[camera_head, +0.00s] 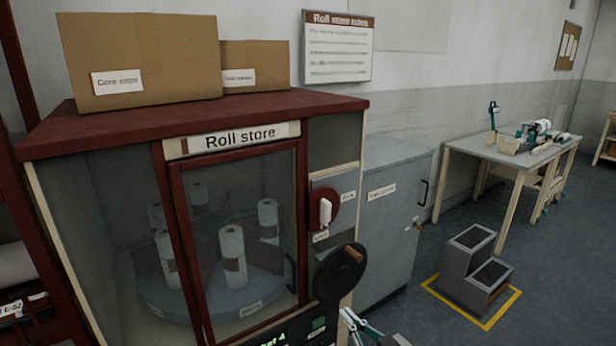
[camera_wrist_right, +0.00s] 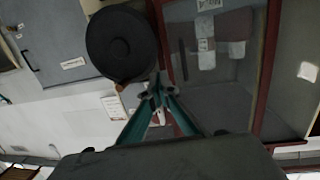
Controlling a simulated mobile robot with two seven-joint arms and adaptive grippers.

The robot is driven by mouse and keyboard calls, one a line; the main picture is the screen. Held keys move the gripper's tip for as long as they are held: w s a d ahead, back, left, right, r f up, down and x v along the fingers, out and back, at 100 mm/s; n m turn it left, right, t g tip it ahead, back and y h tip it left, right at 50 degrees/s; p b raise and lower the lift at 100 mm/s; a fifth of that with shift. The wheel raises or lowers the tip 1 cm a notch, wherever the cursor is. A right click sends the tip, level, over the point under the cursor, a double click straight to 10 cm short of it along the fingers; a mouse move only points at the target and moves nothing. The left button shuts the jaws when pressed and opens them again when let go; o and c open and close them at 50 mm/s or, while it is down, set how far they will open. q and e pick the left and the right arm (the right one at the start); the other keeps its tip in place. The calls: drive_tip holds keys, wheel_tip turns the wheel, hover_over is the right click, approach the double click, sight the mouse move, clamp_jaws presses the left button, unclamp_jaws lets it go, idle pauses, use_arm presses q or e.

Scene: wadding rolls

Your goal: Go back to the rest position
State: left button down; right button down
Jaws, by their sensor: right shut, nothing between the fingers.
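My right gripper (camera_head: 352,320) shows at the bottom edge of the head view, below the black crank wheel of the roll store; most of it is cut off. In the right wrist view, the right gripper (camera_wrist_right: 155,90) has its teal fingers drawn together at the tips, with nothing between them. The tips appear in front of the cabinet, near a dark round wheel (camera_wrist_right: 122,44); I cannot tell the gap. My left gripper is not in view.
The roll store cabinet (camera_head: 158,165) has a closed glass door, with several white rolls on a turntable inside. Its crank wheel (camera_head: 340,272) sticks out. A grey cabinet (camera_head: 385,235), grey steps (camera_head: 468,262) and a workbench (camera_head: 500,152) stand to the right. Floor between them is clear.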

drive_tip(key=s+d+f+g+h, duration=0.2)
drive_tip(key=s+d+f, duration=0.3)
drive_tip(key=s+f, duration=0.5)
drive_tip(key=s+d+f+g+h, duration=0.2)
drive_tip(key=s+d+f, duration=0.2)
drive_tip(key=s+f, duration=0.6)
drive_tip(key=s, duration=0.5)
drive_tip(key=shift+d+f+m+h, duration=0.25)
drive_tip(key=shift+d+m+h, duration=0.15)
